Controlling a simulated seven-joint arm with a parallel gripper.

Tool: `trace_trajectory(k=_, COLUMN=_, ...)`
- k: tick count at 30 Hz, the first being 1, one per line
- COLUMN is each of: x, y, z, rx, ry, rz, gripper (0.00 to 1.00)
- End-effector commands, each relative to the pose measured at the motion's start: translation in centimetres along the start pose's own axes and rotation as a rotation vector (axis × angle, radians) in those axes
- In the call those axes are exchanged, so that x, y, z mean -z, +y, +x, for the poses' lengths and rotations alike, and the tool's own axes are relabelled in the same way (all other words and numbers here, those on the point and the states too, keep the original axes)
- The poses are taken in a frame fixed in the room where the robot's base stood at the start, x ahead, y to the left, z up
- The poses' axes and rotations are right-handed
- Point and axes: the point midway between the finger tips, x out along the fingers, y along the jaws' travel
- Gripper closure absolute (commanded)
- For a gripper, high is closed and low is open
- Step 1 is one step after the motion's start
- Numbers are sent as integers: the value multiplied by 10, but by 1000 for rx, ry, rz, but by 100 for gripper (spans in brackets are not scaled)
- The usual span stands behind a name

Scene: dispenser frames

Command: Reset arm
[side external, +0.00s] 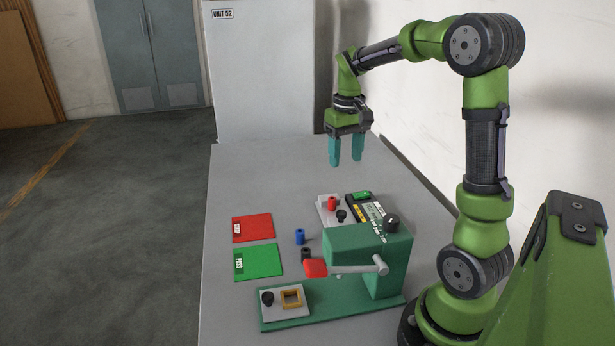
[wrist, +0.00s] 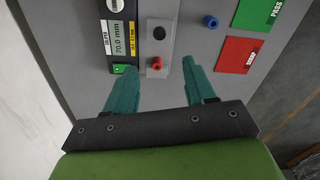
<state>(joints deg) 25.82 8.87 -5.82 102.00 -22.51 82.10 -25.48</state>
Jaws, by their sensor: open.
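My gripper (side external: 346,163) hangs above the far part of the grey table, fingers pointing down. Its two teal fingers are apart with nothing between them, and they also show apart in the wrist view (wrist: 158,66). Below it, a red cylinder (side external: 332,203) stands on a light plate (side external: 324,216) beside a black knob (side external: 341,215). In the wrist view the red cylinder (wrist: 157,63) appears between the fingers, but it lies well below them. My arm is raised and bent over the table.
A gauge (wrist: 117,37) reads 70.0 mm. Left lie a red mat (side external: 253,229) and green PASS mat (side external: 259,263). A blue cylinder (side external: 299,237) and black cylinder (side external: 306,253) stand between. A white cabinet (side external: 262,75) stands behind.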

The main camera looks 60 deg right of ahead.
Motion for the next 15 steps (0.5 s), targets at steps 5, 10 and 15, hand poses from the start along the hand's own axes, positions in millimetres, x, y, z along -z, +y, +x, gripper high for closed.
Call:
trace_trajectory(k=5, x=0, y=0, z=-6, rx=-1, ry=1, rz=0, gripper=46)
trace_trajectory(k=10, x=0, y=0, z=-6, rx=-1, ry=1, rz=0, gripper=46)
trace_trajectory(k=15, x=2, y=0, z=-2, rx=0, ry=17, rz=32, gripper=46)
